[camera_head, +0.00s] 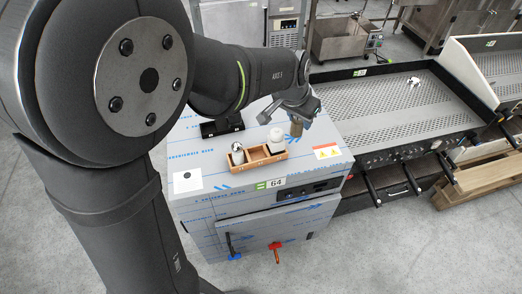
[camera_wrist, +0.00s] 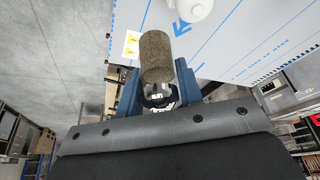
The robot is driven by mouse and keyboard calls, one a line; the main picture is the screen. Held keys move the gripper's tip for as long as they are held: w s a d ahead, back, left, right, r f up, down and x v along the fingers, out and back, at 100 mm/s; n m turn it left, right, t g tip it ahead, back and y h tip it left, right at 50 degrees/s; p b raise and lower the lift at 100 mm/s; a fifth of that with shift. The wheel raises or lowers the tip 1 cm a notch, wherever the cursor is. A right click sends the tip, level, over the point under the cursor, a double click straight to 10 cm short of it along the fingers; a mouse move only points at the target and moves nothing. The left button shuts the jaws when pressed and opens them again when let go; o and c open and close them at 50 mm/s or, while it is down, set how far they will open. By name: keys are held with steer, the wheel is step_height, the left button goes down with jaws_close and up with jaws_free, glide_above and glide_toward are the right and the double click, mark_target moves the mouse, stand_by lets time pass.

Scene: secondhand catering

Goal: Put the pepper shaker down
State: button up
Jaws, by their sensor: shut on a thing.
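My gripper (camera_wrist: 158,92) is shut on the pepper shaker, a brown-grey speckled cylinder (camera_wrist: 155,55). In the head view the shaker (camera_head: 296,128) hangs below my gripper, near the right side of the steel top (camera_head: 215,176). It is to the right of a small wooden caddy (camera_head: 258,158). Whether its base touches the top is hard to tell.
The caddy's left part holds a silver-topped shaker (camera_head: 238,155). A white rounded container (camera_head: 276,140) is at its right end, inside or just behind. A black object (camera_head: 222,125) stands behind the caddy. A white dotted card (camera_head: 187,181) lies front left; a warning label (camera_head: 326,151) lies right.

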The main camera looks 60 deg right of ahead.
steer(key=s+a+m+g, duration=0.15)
steer(key=a+m, duration=0.25)
steer(key=a, duration=0.4)
glide_toward(264, 153)
steer(key=shift+s+d+r, duration=0.3)
steer(key=shift+s+d, duration=0.3)
steer(key=shift+d, duration=0.2)
steer(key=shift+f, duration=2.05)
steer(key=shift+f, duration=0.15)
steer(key=o, duration=1)
steer(key=v, duration=1.2)
steer(key=shift+r, duration=0.2)
